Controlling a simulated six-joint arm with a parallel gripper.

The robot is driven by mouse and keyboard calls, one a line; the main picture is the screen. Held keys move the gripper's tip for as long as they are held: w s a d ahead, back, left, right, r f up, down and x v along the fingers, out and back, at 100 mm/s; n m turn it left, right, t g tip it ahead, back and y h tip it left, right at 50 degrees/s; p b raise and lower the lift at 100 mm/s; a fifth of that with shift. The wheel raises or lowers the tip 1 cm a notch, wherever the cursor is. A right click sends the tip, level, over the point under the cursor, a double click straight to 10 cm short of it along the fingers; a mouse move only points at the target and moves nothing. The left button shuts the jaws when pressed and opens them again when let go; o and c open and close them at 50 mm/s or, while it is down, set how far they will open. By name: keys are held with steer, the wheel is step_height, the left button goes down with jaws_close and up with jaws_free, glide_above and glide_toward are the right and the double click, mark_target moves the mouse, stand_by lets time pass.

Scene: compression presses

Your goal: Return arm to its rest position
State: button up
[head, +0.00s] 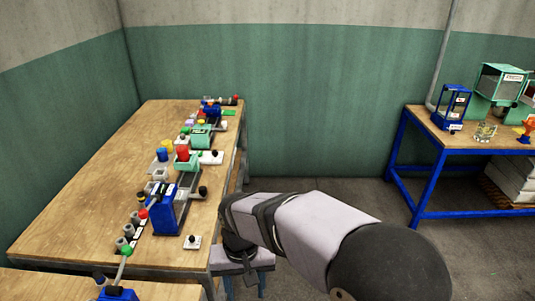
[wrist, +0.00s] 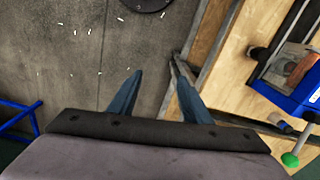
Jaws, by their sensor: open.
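My gripper (wrist: 159,75) is open and empty in the wrist view, its two dark blue-grey fingers spread apart. It is over the concrete floor, beside the edge of the wooden table (wrist: 232,62). In the head view my arm reaches in from the lower right, and its far end is near the right edge of the long wooden table (head: 75,200).
A blue-framed bench (head: 432,130) stands at right. Open floor lies between.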

steer(key=s+d+p, duration=0.1)
steer(key=s+d, duration=0.3)
steer(key=d, duration=0.6)
steer(key=s+d+f+m+p, duration=0.1)
steer(key=s+d, duration=0.4)
steer(key=d, duration=0.5)
steer(key=shift+d+f+m, duration=0.15)
steer(key=shift+d+m, duration=0.15)
steer(key=shift+d, duration=0.1)
